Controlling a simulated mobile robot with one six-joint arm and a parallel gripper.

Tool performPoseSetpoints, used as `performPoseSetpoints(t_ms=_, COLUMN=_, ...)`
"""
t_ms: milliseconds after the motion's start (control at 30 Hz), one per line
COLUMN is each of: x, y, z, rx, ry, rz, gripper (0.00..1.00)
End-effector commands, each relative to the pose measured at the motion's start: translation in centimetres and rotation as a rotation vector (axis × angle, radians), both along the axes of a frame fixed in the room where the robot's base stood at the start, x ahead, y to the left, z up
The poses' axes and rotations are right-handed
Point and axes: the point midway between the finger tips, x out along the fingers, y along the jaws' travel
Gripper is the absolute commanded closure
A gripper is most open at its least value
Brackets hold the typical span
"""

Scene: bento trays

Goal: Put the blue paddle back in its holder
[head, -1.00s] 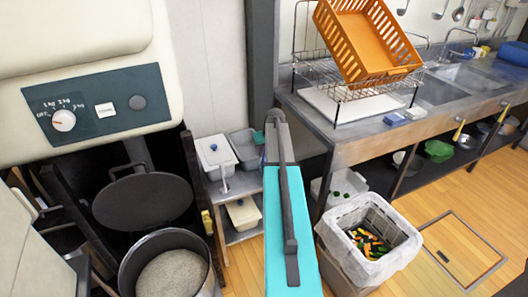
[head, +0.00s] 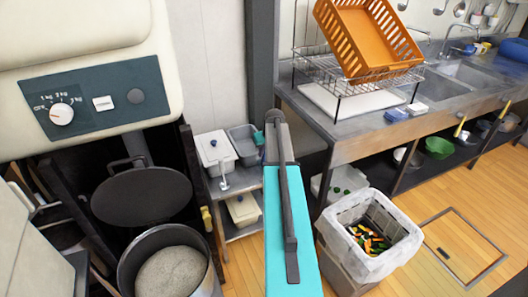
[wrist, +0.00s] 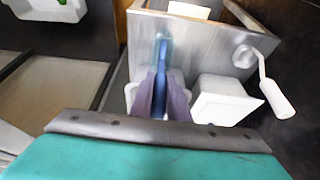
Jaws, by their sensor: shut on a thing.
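The blue paddle (wrist: 160,72) shows in the wrist view as a narrow blue strip, upright in the picture, with a paler, see-through-looking upper end. My gripper (wrist: 160,98) is shut on it, with a purplish finger on each side. A metal surface (wrist: 200,45) lies behind the paddle's upper end; I cannot tell whether they touch. No paddle holder can be made out for certain in either view. In the head view my teal arm hides the gripper and most of the paddle.
A small metal stand (head: 238,180) holds a white lidded box (head: 214,149) and a grey bin (head: 243,145). A white-handled ladle (wrist: 271,88) hangs by the box. A rice pot (head: 170,270) stands left, a lined waste bin (head: 345,212) right. The sink counter (head: 330,135) runs right.

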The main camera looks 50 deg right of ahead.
Motion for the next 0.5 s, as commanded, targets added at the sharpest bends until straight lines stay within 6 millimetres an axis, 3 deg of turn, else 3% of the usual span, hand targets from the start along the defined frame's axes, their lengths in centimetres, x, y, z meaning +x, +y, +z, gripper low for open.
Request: performPoseSetpoints(t_ms=500, x=0.03, y=0.02, z=-0.95, rx=0.000, ry=0.000, rz=0.000, gripper=1.00)
